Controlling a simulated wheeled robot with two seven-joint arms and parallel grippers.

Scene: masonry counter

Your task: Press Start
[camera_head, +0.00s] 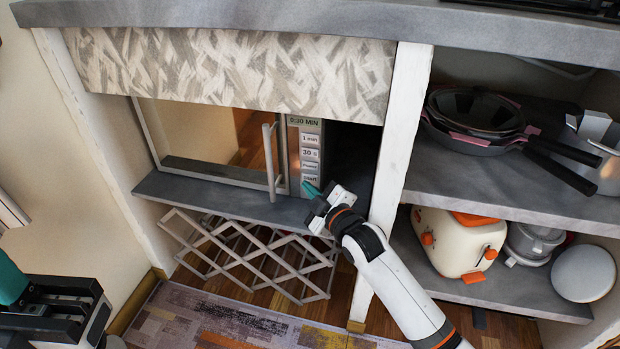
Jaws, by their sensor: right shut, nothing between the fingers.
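A microwave (205,133) with a mirrored door and a vertical handle (269,160) sits in the counter niche, partly behind a patterned panel. Its button panel is right of the handle, with a lit display (304,122) showing a time in MIN. The lowest button, Start (310,179), is just above my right gripper (311,189). That gripper is shut and empty, its teal tips pointing up-left at the panel's lower end. I cannot tell whether they touch the button. My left gripper (12,283) is partly in view at the lower left, away from the microwave; its opening is unclear.
A grey shelf edge (225,199) runs under the microwave, with a folding lattice rack (250,257) below. A white post (402,135) stands right of the niche. Shelves further right hold pans (475,120), a toaster (457,241) and pots. A patterned rug (225,320) lies on the floor.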

